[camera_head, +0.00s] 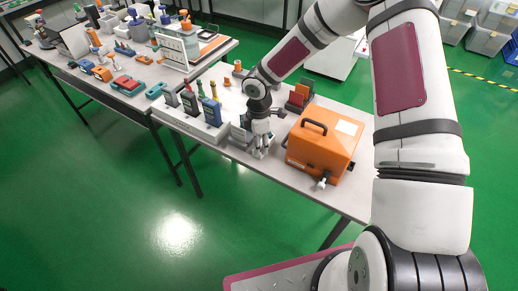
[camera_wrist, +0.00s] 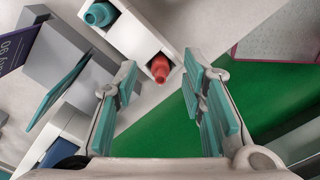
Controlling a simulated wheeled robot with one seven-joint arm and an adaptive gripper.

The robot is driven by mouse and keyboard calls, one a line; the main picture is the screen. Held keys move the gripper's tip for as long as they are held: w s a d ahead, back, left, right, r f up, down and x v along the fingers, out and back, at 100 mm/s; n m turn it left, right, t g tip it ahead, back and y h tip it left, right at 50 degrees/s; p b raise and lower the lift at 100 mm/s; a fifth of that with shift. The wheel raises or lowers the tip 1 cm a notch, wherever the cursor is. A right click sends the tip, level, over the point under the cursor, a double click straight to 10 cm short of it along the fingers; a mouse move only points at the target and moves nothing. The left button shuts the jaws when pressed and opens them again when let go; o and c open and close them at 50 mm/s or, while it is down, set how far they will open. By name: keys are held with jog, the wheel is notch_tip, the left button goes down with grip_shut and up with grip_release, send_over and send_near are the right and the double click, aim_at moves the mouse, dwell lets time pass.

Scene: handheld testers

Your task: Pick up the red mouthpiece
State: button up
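The red mouthpiece (camera_wrist: 160,68) is a small tapered piece in the wrist view, standing out of a white holder (camera_wrist: 137,38). My gripper (camera_wrist: 158,88) is open, with teal pads on both fingers. The mouthpiece shows between the fingertips, near the upper ends of the pads, and nothing is gripped. In the head view my gripper (camera_head: 260,150) points down at the table's front edge, next to the orange case. I cannot make out the red mouthpiece in the head view; my gripper and arm cover that area.
A teal mouthpiece (camera_wrist: 100,14) sits in the same holder. The orange case (camera_head: 318,150) stands right of my gripper; handheld testers (camera_head: 211,112) stand to its left. The white table (camera_head: 345,195) ends close by, with green floor (camera_wrist: 172,130) beyond.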

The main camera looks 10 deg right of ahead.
jog(key=c, duration=0.8)
